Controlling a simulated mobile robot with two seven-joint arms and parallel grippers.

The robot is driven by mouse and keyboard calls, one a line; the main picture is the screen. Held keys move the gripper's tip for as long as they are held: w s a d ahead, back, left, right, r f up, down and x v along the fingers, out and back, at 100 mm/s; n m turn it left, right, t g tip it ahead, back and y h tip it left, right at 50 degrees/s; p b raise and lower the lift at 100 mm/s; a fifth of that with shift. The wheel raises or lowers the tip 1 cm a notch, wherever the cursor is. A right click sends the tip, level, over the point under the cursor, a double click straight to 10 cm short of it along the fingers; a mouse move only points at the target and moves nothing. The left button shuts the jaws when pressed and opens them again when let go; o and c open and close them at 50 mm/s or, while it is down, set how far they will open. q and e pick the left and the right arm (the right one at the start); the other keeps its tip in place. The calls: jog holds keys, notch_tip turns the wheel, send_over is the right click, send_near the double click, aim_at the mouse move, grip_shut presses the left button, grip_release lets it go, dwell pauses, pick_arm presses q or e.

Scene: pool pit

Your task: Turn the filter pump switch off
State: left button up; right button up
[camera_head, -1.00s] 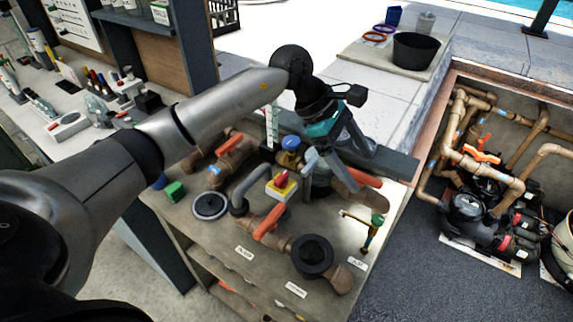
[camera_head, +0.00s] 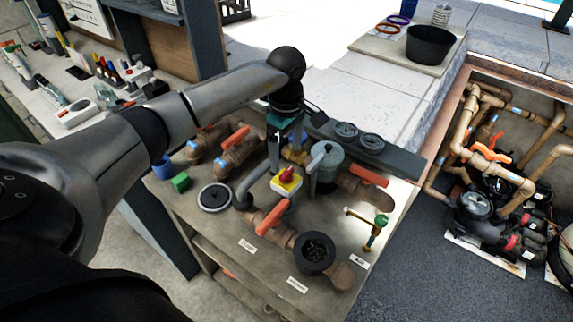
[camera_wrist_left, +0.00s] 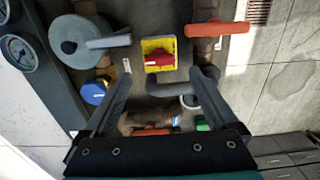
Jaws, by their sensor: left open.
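The filter pump switch is a yellow box with a red knob (camera_head: 287,179) on the bench-like pump panel (camera_head: 222,228). In the left wrist view the red knob (camera_wrist_left: 160,59) on its yellow plate is just beyond the fingertips, near the middle. My left gripper (camera_head: 285,152) points down just behind the switch in the head view. Its two fingers (camera_wrist_left: 163,76) are spread apart with nothing between them, and they look clear of the knob. Its fingers are partly hidden in the head view. My right gripper is not in view.
A grey filter with a lever handle (camera_head: 325,160) and two gauges (camera_head: 358,136) stand close to the gripper. Orange-handled valves (camera_head: 272,219) surround the switch. A black strainer pot (camera_head: 314,252) is in front. The pump pit (camera_head: 490,190) lies right.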

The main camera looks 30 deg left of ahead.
aim_at(286, 172)
pick_arm(q)
notch_tip(286, 172, down, 6)
jog(key=shift+r, duration=0.1)
jog(key=shift+c, duration=0.4)
jog(key=c, duration=1.3)
